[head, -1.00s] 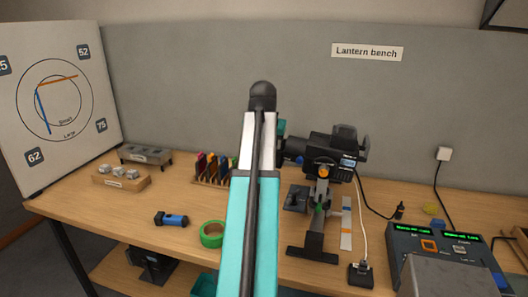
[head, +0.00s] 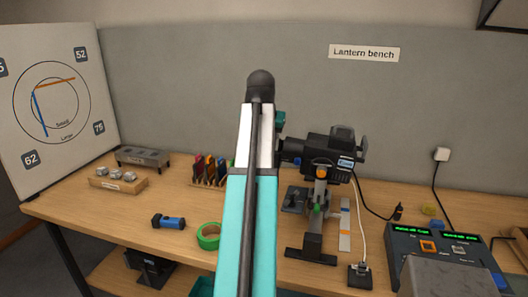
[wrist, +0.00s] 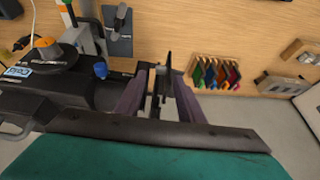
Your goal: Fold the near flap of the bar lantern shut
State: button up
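The bar lantern (head: 328,150) is a black lamp on a stand on the bench, right of my arm in the head view. Its front end points left, and my arm partly hides that end. In the wrist view the lantern body (wrist: 75,92) lies at the left. A thin dark flap (wrist: 168,62) stands edge-on at its front end. My gripper (wrist: 161,78) has its two fingers apart, one on each side of the flap. I cannot tell whether either finger touches it. The gripper is hidden behind my arm in the head view.
A rack of coloured filters (head: 209,170), a blue torch (head: 168,221) and green tape (head: 208,236) lie left of the stand. A control desk (head: 440,245) stands at the right. Cables run behind the lantern. A dial board (head: 50,105) stands at the far left.

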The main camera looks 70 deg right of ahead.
jog(key=b+v, duration=0.1)
jog(key=v, duration=0.9)
jog(key=shift+b, duration=0.35)
